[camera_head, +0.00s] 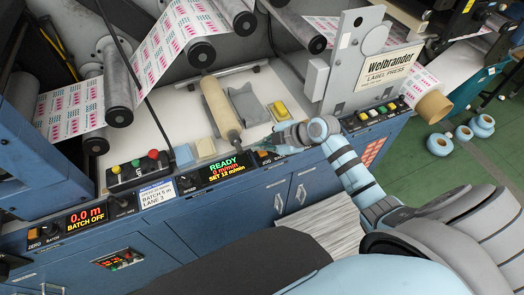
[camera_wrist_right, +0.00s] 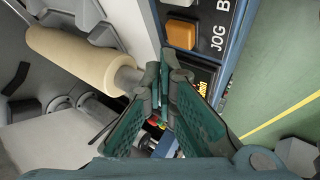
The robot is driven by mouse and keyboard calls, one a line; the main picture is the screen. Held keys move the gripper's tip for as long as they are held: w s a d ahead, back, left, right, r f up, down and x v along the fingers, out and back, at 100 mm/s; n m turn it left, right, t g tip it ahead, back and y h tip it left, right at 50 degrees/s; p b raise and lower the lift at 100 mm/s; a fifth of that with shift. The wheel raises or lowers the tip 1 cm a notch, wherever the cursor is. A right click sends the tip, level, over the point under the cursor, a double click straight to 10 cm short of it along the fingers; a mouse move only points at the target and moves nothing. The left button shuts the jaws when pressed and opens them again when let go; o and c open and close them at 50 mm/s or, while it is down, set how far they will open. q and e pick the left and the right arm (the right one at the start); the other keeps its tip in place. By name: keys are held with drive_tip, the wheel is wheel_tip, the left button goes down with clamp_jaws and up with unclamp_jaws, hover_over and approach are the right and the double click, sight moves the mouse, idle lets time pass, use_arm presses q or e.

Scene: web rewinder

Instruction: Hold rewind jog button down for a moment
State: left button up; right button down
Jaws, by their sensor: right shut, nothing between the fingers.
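An orange square button (camera_wrist_right: 182,33) lettered "JOG B", its label cut off, sits on the dark control strip in the right wrist view. It is just beyond the end of the READY display (camera_head: 222,168). My right gripper (camera_wrist_right: 162,85) is shut and empty, its green fingers meeting beside the display and short of the orange button. In the head view my right gripper (camera_head: 264,147) is at the display's right end and largely covers that part of the strip. I see no contact with the button. My left gripper is not in view.
A cream roller (camera_head: 220,108) ends close to the right gripper; it also shows in the wrist view (camera_wrist_right: 78,55). A batch display (camera_head: 86,218) is further left.

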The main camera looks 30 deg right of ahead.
sight(262, 154)
drive_tip(key=shift+f, duration=0.1)
drive_tip(key=shift+f+b, duration=0.35)
drive_tip(key=shift+b, duration=0.05)
drive_tip(key=shift+f+b, duration=0.45)
drive_tip(key=shift+f, duration=0.1)
idle(0.8)
drive_tip(key=shift+r, duration=0.1)
idle(2.4)
drive_tip(key=shift+r+p, duration=0.8)
drive_tip(key=shift+r, duration=0.1)
wheel_tip(262, 154, up, 5)
drive_tip(key=p, duration=0.4)
drive_tip(key=shift+r, duration=0.1)
